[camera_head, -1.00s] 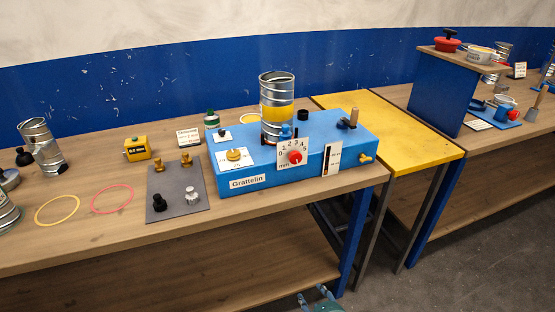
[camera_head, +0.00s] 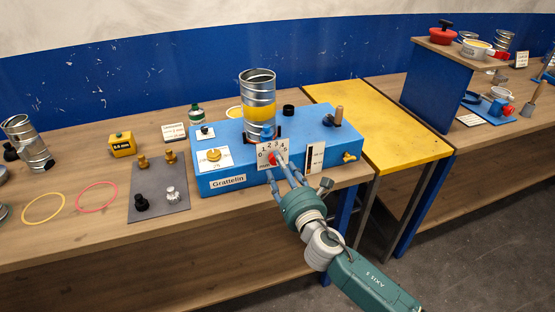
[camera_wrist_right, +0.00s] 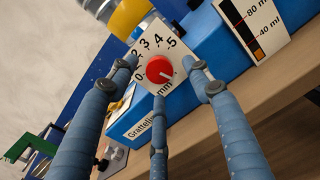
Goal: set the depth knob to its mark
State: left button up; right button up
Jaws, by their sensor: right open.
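The depth knob (camera_wrist_right: 157,68) is a red round knob on a white dial plate (camera_wrist_right: 143,59) numbered 0 to 5 with "mm" below, on the front of the blue machine (camera_head: 235,183). Its white pointer line is toward the lower right in the right wrist view, away from the numbers. I cannot make out a separate target mark. My right gripper (camera_head: 280,164) is in front of the dial, and its fingers (camera_wrist_right: 161,80) are open, spread around the knob with gaps visible. In the head view the fingers partly cover the knob. My left gripper is not in view.
A black and white scale plate (camera_head: 315,157) is close at the dial's right. A brass knob (camera_head: 213,155) is at left, a brass valve (camera_head: 349,157) at right. A yellow table (camera_head: 385,120) adjoins the bench.

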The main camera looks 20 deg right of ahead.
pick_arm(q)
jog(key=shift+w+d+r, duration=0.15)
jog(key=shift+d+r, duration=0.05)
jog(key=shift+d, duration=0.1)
pick_arm(e)
jog(key=shift+w+a, duration=0.15)
jog(key=shift+w, duration=1.4)
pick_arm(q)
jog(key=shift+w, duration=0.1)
pick_arm(e)
jog(key=shift+c, duration=0.3)
jog(key=c, duration=1.1)
